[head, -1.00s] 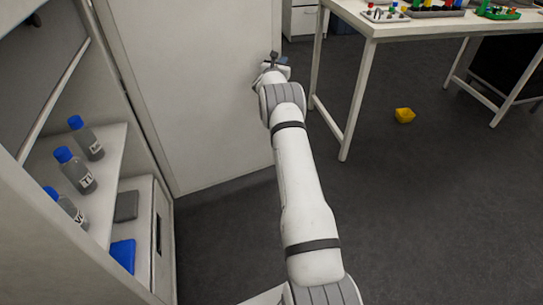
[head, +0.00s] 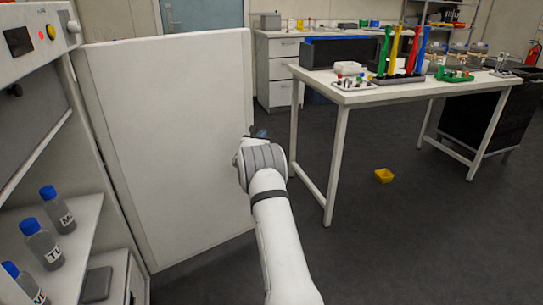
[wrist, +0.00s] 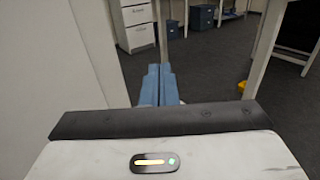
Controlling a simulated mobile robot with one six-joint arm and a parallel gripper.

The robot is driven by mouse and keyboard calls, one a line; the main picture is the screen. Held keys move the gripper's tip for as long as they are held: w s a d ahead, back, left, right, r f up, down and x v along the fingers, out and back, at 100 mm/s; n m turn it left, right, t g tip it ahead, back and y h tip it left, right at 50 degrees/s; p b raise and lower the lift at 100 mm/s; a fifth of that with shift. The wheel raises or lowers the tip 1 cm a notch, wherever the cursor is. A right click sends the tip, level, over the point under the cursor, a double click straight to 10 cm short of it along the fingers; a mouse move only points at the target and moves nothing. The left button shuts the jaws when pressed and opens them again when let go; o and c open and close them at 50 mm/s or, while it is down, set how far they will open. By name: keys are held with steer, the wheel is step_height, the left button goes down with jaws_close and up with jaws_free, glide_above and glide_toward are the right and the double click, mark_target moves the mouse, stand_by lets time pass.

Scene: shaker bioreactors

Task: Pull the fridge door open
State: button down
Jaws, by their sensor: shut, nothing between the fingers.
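The fridge door (head: 175,140) is a tall white panel standing wide open in the head view, hinged at its left edge beside the fridge body (head: 85,205). Its inner shelf with blue-capped bottles (head: 40,240) is exposed. My gripper (head: 258,133) is by the door's free right edge, mostly hidden behind my own wrist there. In the wrist view my gripper (wrist: 159,84) shows two blue fingers together, shut and empty. A pale panel, apparently the door (wrist: 45,60), fills the left of that view. I cannot tell whether my gripper touches it.
A white table (head: 400,92) with racks and coloured tubes stands to the right. A yellow container (head: 384,176) lies on the dark floor. A drawer cabinet (head: 280,75) is at the back. Floor between door and table is clear.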

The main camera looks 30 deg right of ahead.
steer(key=s, duration=0.9)
steer(key=s+a+r+m+g+p, duration=0.4)
steer(key=s+r+m+g+p, duration=0.15)
steer(key=s+r+m, duration=0.4)
steer(key=s+a+r+m+g+p, duration=0.4)
steer(key=s+a+r+m+p, duration=0.15)
steer(key=s+r, duration=0.6)
steer(key=s+a+r+m+y+p, duration=0.4)
steer(key=s+a+m+y+p, duration=0.2)
steer(key=s+a, duration=0.6)
steer(key=s+a+r+m+y+p, duration=0.4)
steer(key=s+a+m+y+p, duration=0.2)
steer(key=s+a, duration=0.7)
steer(key=shift+s+a+r+g+y, duration=0.15)
steer(key=shift+s+a+g+y, duration=0.05)
steer(key=shift+a+g+y, duration=0.2)
steer(key=shift+d, duration=0.15)
